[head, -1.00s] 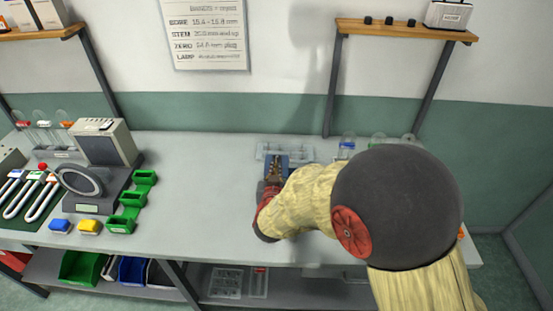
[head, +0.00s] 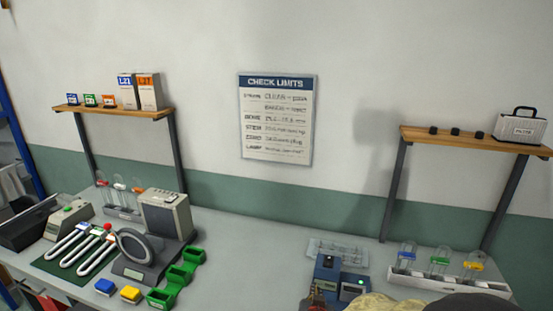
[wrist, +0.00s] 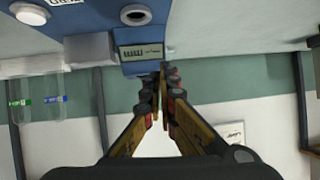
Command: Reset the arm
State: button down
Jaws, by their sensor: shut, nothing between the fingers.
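My gripper (wrist: 160,88) shows in the wrist view with its two fingers together and nothing between them. The fingertips are in front of a blue device with a small grey display (wrist: 141,52); I cannot tell whether they touch it. In the head view, only a small reddish part of my gripper (head: 316,296) and some of my arm show at the bottom edge, just below the blue device (head: 326,272). The rest of my arm is cut off by the frame.
A clear tray (head: 337,250) lies behind the blue device. Green bins (head: 181,275), a grey machine with a ring (head: 166,218) and bent tubes (head: 95,252) fill the left. Wall shelves (head: 115,112) hang above.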

jog(key=s+a+f+g+y, duration=0.1)
jog(key=s+a+f+n+g+y, duration=0.1)
jog(key=s+a, duration=0.1)
jog(key=s+a+f+g, duration=0.1)
jog(key=s+a+f, duration=0.1)
jog(key=shift+y, duration=0.4)
jog(key=s, duration=0.1)
jog(key=s+a+g, duration=0.1)
jog(key=s+n+y, duration=0.1)
jog(key=shift+a+r+g, duration=0.2)
jog(key=shift+a+g, duration=0.1)
jog(key=s+d+r+n+g, duration=0.1)
jog(key=s+d+r+g, duration=0.15)
jog(key=s+r, duration=0.5)
jog(key=s+d+r+n+g, duration=0.15)
jog(key=s+d+r, duration=0.3)
jog(key=s, duration=0.65)
jog(key=s+d+r+t, duration=0.1)
jog(key=d+r, duration=0.1)
jog(key=r, duration=0.3)
jog(key=s+d+r+m+t+h, duration=0.1)
jog(key=d+r, duration=0.2)
jog(key=r, duration=0.2)
jog(key=shift+s, duration=0.35)
